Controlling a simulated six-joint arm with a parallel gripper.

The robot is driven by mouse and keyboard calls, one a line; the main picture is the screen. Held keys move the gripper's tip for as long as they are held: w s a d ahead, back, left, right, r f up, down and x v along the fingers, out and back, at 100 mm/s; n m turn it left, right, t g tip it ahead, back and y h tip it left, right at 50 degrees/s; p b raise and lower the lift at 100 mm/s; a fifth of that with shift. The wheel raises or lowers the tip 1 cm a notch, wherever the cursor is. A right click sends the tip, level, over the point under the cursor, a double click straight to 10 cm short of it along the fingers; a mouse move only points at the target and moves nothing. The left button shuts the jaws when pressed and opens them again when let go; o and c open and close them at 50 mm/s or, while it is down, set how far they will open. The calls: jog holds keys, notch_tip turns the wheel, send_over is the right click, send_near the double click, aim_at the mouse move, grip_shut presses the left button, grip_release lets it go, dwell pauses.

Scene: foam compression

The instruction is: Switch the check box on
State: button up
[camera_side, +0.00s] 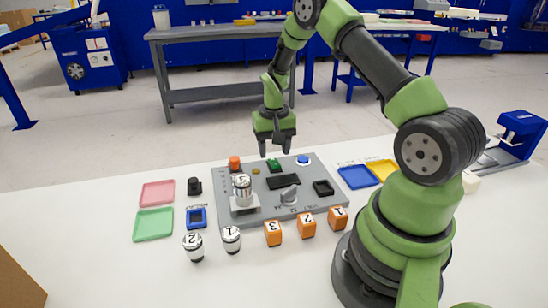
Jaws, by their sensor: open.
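The check box is a grey panel (225,205) lying on the white table. On it are an orange button (235,162), a green switch (273,165), a blue button (303,160), a dark slot (284,181), a grey knob (289,196) and a black square socket (323,188). A silver cylinder marked 3 (242,186) stands on a light plate at the panel's left. My gripper (275,150) points down, open and empty, above the back edge of the panel near the green switch. Whether a fingertip touches anything is too small to tell.
Silver cylinders 2 (194,247) and 1 (231,239) and orange cubes 3 (273,233), 2 (307,225) and 1 (338,218) stand in front. Pink (157,193), green (153,224), blue (356,177) and yellow (381,169) trays lie either side.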

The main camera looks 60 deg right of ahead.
aim_at(274, 162)
jog(key=shift+f, duration=1.55)
jog(key=c, duration=0.9)
jog(key=shift+t+h, duration=0.4)
jog(key=o, duration=0.9)
jog(key=shift+a, duration=0.1)
notch_tip(274, 162, up, 10)
jog(key=shift+s+a, duration=0.35)
jog(key=shift+s, duration=0.1)
